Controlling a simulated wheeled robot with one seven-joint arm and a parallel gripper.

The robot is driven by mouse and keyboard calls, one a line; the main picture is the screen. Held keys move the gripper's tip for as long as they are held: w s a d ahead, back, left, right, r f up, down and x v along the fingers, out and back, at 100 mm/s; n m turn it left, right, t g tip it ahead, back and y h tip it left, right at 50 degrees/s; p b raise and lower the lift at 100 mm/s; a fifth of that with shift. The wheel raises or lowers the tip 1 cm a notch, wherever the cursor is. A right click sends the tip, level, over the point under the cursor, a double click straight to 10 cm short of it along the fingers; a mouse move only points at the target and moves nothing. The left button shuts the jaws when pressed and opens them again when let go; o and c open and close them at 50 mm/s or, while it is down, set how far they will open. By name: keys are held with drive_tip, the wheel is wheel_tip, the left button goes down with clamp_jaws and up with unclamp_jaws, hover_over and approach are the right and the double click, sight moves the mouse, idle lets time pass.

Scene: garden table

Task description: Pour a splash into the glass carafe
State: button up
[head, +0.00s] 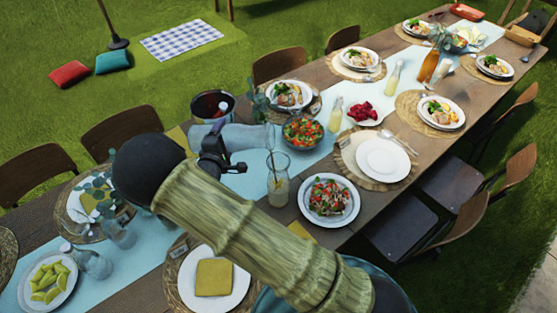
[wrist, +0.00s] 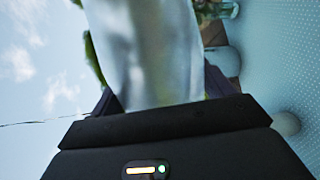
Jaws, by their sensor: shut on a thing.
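The glass carafe (head: 278,187) stands upright on the table in the head view, with pale yellowish liquid in its lower part and a thin stick-like thing in it. My gripper (head: 216,152) is just left of and behind it in the picture, shut on a translucent glass vessel (head: 250,136). The vessel is tipped nearly level, one end pointing right, above and left of the carafe's mouth. I see no stream of liquid. In the wrist view the vessel (wrist: 145,50) fills the space between the jaws; the carafe cannot be made out there.
A dark red-filled pot (head: 212,106) stands behind the gripper. A salad bowl (head: 303,131) is right of the vessel, and a salad plate (head: 329,200) right of the carafe. A light blue runner (head: 140,268) lies along the table.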

sight(224, 137)
drive_tip(key=shift+w+d+r+m, duration=0.1)
drive_tip(key=shift+d+r+m, duration=0.15)
drive_tip(key=shift+r+m, duration=0.4)
drive_tip(key=shift+s+a+r, duration=0.2)
drive_tip(key=shift+r, duration=0.05)
drive_tip(key=shift+d, duration=0.25)
drive_tip(key=shift+r+y+p, duration=0.3)
drive_tip(key=shift+r+p, duration=0.05)
drive_tip(key=shift+r, duration=0.1)
idle(0.7)
drive_tip(key=shift+d+r+m, duration=0.1)
drive_tip(key=shift+d+m, duration=0.1)
drive_tip(key=shift+m, duration=0.25)
